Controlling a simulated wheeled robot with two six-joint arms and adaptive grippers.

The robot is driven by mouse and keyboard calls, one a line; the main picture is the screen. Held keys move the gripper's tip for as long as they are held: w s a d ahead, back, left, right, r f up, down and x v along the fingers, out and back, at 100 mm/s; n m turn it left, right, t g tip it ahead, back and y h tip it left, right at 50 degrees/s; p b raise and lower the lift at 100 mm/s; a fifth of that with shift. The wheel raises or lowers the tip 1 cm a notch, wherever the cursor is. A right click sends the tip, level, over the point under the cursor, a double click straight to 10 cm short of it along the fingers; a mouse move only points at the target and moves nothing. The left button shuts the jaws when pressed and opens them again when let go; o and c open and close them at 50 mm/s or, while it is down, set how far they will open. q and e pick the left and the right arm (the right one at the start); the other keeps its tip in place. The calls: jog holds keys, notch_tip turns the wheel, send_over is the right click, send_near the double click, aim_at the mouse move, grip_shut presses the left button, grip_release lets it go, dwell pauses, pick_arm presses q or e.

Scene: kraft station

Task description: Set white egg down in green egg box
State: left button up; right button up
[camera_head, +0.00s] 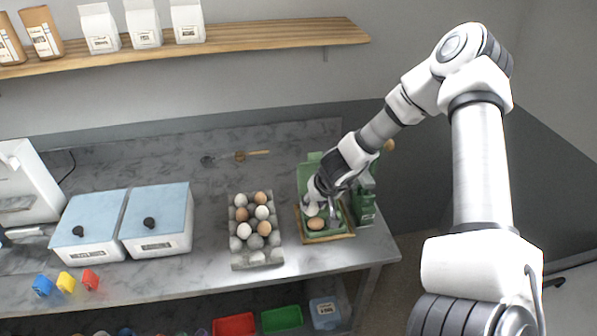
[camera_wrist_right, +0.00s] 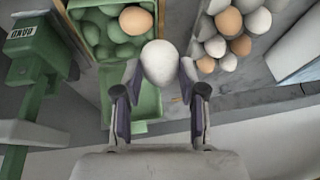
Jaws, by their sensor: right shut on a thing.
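My right gripper (camera_wrist_right: 160,88) is shut on the white egg (camera_wrist_right: 160,62), which sits between its two fingers in the right wrist view. In the head view the right gripper (camera_head: 327,194) is over the green egg box (camera_head: 303,180), and the fingers partly hide the box. The green egg box (camera_wrist_right: 91,33) also shows behind the held egg in the wrist view, with empty cups and its lid toward the gripper. A brown egg (camera_head: 316,223) lies in a front cup of the box; it also shows in the wrist view (camera_wrist_right: 136,20). My left gripper is not in view.
A grey egg tray (camera_head: 258,258) with several brown and white eggs stands left of the box. A green device (camera_head: 366,205) stands close on the box's right. Two blue-lidded containers (camera_head: 155,205) stand further left. A small brush-like tool (camera_head: 235,155) lies at the back.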

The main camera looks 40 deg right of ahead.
jog(key=w+d+f, duration=0.2)
jog(key=d, duration=0.9)
jog(key=shift+d+f, duration=0.15)
jog(key=shift+f, duration=0.1)
jog(key=shift+w, duration=0.1)
jog(key=shift+f+b, duration=0.55)
jog(key=shift+f, duration=0.5)
jog(key=shift+f+b, duration=1.45)
jog(key=shift+f, duration=0.85)
dwell(0.5)
jog(key=o, duration=0.8)
